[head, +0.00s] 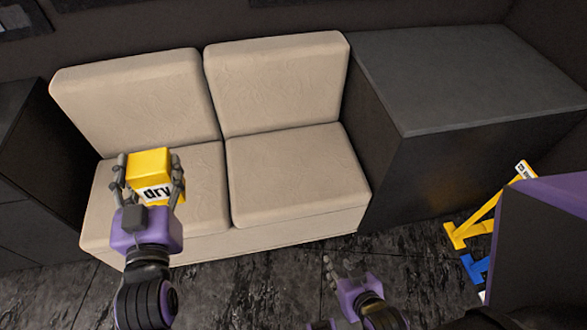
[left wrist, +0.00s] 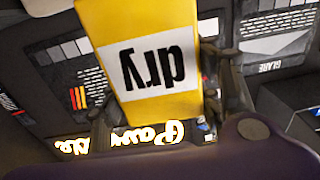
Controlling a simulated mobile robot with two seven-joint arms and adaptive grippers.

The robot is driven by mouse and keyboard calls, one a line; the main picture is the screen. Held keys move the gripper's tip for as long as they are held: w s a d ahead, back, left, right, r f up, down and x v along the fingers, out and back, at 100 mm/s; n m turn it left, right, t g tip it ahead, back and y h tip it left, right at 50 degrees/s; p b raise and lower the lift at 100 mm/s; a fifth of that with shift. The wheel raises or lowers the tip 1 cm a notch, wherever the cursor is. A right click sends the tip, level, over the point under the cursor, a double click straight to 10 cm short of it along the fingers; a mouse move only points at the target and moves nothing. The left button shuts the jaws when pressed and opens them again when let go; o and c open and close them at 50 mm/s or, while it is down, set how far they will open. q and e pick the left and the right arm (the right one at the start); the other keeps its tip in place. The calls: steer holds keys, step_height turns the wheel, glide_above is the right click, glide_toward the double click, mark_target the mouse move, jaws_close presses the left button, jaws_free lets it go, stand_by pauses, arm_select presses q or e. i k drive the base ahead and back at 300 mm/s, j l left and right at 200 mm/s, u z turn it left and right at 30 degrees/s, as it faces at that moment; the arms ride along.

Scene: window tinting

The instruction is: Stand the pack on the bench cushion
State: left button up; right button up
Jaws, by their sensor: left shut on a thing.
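The yellow pack (head: 149,164) has a white label reading "dry". My left gripper (head: 149,175) is shut on it, with fingers on both sides. In the head view the pack appears over the left seat of the beige bench cushion (head: 205,165); I cannot tell whether it touches it. In the left wrist view the pack (left wrist: 140,25) fills the middle, between the fingers, its label upside down in the picture. My right gripper (head: 340,265) is empty and open, low over the floor in front of the bench.
A dark cabinet (head: 450,75) stands right of the bench, and another dark unit (head: 25,170) stands at its left. The right seat (head: 290,175) is clear. Yellow and blue stands (head: 470,235) are on the dark floor at the right. Wall panels show in the left wrist view.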

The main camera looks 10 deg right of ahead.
mark_target(276, 189)
steer(key=l, duration=1.45)
